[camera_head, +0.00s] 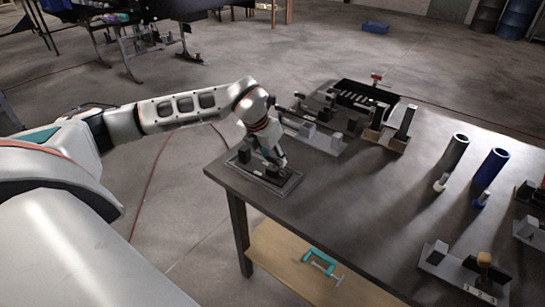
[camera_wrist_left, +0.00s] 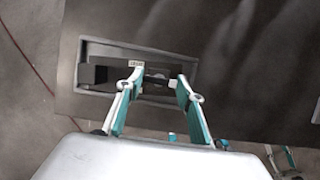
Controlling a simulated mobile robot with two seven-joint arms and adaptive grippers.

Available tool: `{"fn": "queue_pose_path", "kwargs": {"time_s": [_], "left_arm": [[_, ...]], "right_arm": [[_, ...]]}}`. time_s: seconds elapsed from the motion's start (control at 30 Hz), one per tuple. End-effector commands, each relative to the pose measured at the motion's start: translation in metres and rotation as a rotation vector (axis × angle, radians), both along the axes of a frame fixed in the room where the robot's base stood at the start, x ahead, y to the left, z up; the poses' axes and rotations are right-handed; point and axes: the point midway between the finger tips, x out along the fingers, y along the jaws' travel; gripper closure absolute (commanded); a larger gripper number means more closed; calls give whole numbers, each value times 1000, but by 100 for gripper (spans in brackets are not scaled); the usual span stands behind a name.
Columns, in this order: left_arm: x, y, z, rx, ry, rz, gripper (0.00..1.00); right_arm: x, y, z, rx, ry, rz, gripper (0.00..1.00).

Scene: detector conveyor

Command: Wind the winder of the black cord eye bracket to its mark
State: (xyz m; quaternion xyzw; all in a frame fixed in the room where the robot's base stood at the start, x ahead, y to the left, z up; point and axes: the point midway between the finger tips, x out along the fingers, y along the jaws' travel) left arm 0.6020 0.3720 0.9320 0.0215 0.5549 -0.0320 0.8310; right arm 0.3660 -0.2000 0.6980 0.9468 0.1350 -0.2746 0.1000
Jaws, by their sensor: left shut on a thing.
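My left gripper (camera_head: 273,163) reaches down over a shallow grey frame (camera_head: 288,189) at the table's near left corner. In the left wrist view the two teal fingers (camera_wrist_left: 160,84) are closed on a small dark part, apparently the winder, which runs crosswise between the fingertips. A black block (camera_head: 244,155) stands at the left end of the frame and also shows in the left wrist view (camera_wrist_left: 95,73). A small pale label (camera_wrist_left: 137,63) sits beside the left fingertip. The fingers hide much of the held part; I cannot see its mark. My right gripper is not in view.
A grey plate with black blocks (camera_head: 316,139) lies just beyond the frame. A slotted black box (camera_head: 355,97) stands farther back. Dark (camera_head: 455,150) and blue (camera_head: 490,167) cylinders stand at right. The table's middle is clear. A teal clamp (camera_head: 321,261) lies on the lower shelf.

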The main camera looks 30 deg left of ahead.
Motion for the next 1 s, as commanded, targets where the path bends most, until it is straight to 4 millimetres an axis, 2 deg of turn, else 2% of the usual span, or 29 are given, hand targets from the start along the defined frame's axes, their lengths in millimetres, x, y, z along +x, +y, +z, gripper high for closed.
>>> {"fn": "queue_pose_path", "kwargs": {"time_s": [0.3,0.77,0.8,0.83,1.0], "left_arm": [[0,-1,1,-1,-1,95,84],[0,-1,0,-2,1,109,84],[0,-1,0,-2,1,109,55],[0,-1,0,-2,1,109,48],[0,-1,0,0,1,108,46]], "right_arm": [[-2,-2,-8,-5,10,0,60],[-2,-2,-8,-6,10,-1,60],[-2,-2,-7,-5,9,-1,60],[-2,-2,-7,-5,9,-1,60],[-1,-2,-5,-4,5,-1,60]]}}
